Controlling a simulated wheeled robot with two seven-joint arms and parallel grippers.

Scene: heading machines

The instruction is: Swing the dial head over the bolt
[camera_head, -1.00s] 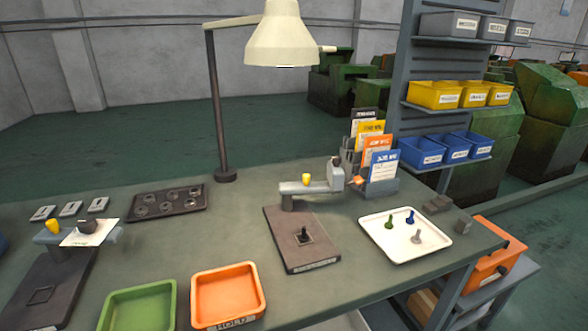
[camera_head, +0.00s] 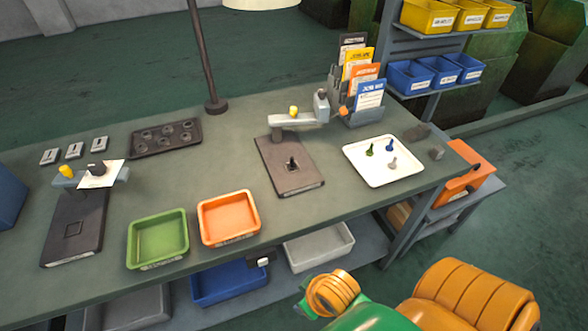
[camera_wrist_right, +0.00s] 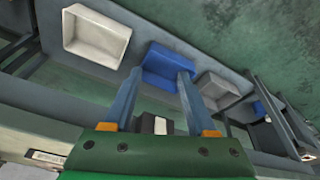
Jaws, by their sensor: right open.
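In the head view a dial head (camera_head: 321,105) sits at the right end of a grey swing arm (camera_head: 299,121) with a yellow knob (camera_head: 293,110). The arm stands at the back of a dark base plate (camera_head: 284,171). A dark bolt (camera_head: 292,163) stands upright on this plate, and the dial head is off to its right and behind, not above it. My right gripper (camera_wrist_right: 158,80) shows in the right wrist view, open and empty, with its fingers toward the lower-shelf bins. My left gripper is out of view.
A white tray (camera_head: 377,178) with small bolts lies right of the base plate. Green (camera_head: 158,240) and orange (camera_head: 229,219) trays lie on the left front. A second fixture (camera_head: 75,228) carrying a paper sheet stands at far left. A card rack (camera_head: 363,112) stands close behind the dial head.

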